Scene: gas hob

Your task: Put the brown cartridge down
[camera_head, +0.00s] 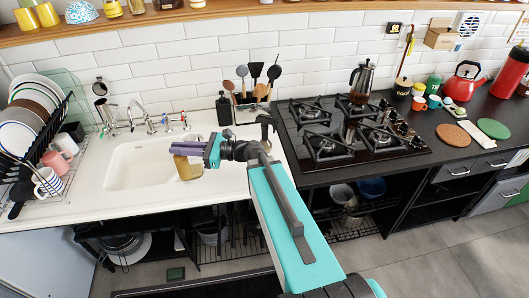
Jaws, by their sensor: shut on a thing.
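My gripper (187,148) is over the right part of the white sink basin, with its fingers pointing left. It is shut on a yellowish-brown thing, which I take to be the brown cartridge (188,169). The cartridge hangs below the fingers, and its upper part is hidden by them. It appears held above the basin's right edge; I cannot tell its exact height.
The white sink (130,165) has a faucet (140,115) behind it. A dish rack (45,150) with plates and mugs stands left. White counter right of the basin is mostly clear.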

